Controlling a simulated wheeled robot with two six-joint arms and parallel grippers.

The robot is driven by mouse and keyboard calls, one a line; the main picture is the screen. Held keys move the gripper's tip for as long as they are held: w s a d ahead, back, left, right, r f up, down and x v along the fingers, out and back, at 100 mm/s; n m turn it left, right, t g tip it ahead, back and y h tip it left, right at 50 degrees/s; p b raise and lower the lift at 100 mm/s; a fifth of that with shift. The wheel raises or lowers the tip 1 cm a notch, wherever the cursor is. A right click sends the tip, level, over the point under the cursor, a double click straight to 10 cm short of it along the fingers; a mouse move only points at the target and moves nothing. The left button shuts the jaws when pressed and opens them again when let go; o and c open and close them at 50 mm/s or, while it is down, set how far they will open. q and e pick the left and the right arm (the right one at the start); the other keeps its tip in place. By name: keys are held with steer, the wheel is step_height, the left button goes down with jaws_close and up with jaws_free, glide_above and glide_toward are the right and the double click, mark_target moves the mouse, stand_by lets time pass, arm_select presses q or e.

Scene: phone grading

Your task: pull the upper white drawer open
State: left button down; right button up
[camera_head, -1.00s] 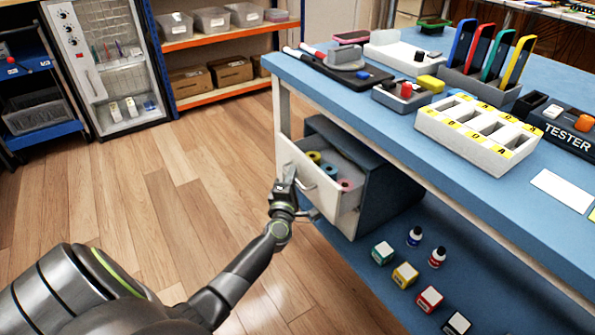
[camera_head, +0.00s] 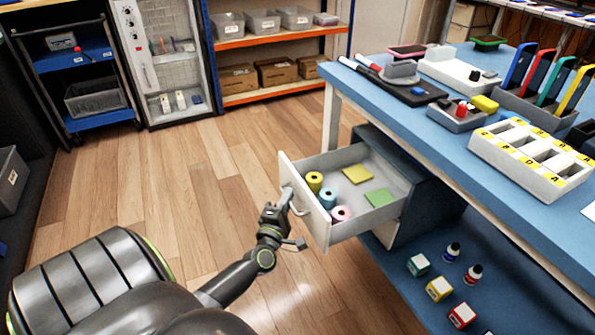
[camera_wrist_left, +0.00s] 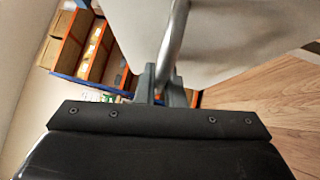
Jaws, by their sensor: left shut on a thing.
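The upper white drawer (camera_head: 305,204) stands well out of its dark cabinet (camera_head: 408,172) under the blue workbench. Inside it lie yellow, blue and pink rolls, plus a yellow and a green flat pad. My left gripper (camera_head: 284,204) is at the drawer's front face, shut on its metal handle (camera_head: 297,203). In the left wrist view the fingers (camera_wrist_left: 160,85) close around the handle bar (camera_wrist_left: 174,40), with the white drawer front (camera_wrist_left: 225,40) behind it. A lower white drawer front (camera_head: 393,232) shows partly below. My right gripper is not in view.
The blue workbench (camera_head: 440,125) holds a white sorting tray (camera_head: 540,178), phones in a stand and small tools. Several small boxes and bottles stand on the lower blue shelf (camera_head: 400,275). The wooden floor (camera_head: 180,180) left of the drawer is clear.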

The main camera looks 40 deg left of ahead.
arm_select(q)
steer(key=shift+s+a+f, duration=0.1)
steer(key=shift+s, duration=0.2)
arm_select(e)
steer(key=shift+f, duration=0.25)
arm_select(q)
steer(key=c, duration=1.8)
jaws_free()
